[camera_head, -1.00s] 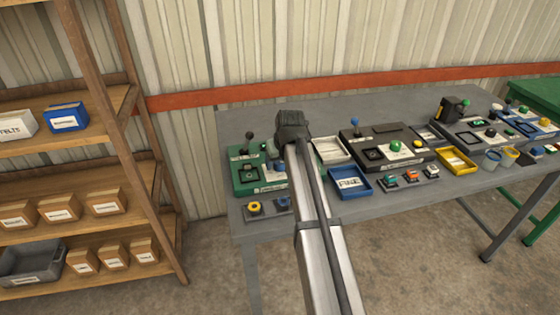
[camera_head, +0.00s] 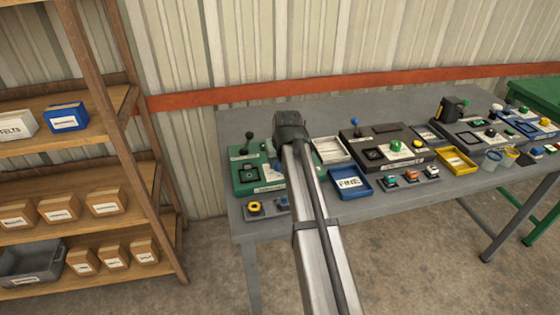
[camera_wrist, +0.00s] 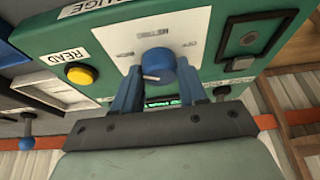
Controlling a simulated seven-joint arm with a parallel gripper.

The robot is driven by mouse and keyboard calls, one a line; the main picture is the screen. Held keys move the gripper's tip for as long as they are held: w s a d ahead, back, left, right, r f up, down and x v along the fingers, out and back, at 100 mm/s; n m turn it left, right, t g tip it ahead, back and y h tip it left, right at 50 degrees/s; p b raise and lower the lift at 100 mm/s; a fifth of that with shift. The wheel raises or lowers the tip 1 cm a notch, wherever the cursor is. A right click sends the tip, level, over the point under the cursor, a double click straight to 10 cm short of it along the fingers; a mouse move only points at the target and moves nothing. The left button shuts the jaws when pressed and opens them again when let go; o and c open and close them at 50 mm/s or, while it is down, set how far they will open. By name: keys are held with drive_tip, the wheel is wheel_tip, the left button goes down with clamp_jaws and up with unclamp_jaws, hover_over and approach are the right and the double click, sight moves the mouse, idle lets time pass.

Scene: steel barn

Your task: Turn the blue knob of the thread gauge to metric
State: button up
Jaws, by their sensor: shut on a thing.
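The thread gauge is a green box with a white dial plate (camera_wrist: 188,28), close below my wrist camera. Its blue knob (camera_wrist: 160,62) has a pale mark on its lower-left side. Small labels around the knob include one that seems to read METRIC, behind it in the picture, and OFF to its right. I cannot tell for sure which label the knob points to. The blue fingers of my gripper (camera_wrist: 158,78) are on both sides of the knob, shut on it. In the head view the green gauge (camera_head: 243,183) is partly covered by my arm, and the fingers are hidden.
A black lever (camera_head: 247,142) rises from the gauge's back. A blue tray (camera_head: 350,184) and a black device (camera_head: 385,150) are to the right. Wooden shelves stand left.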

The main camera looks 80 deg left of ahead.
drive_tip(key=m+t, duration=0.1)
drive_tip(key=m, duration=0.2)
drive_tip(key=m+t, duration=0.1)
drive_tip(key=m, duration=0.2)
drive_tip(key=shift+s+a+h, duration=0.1)
drive_tip(key=shift+s+h, duration=0.1)
drive_tip(key=shift+h, duration=0.1)
drive_tip(key=m, duration=0.2)
drive_tip(key=m+t+h, duration=0.1)
drive_tip(key=m, duration=0.2)
drive_tip(key=shift+a+m+t+h, duration=0.1)
drive_tip(key=shift+m+t+h, duration=0.2)
drive_tip(key=o, duration=1.1)
drive_tip(key=shift+c, duration=0.2)
drive_tip(key=v, duration=1.4)
drive_tip(key=shift+s, duration=0.15)
drive_tip(key=shift+f, duration=0.1)
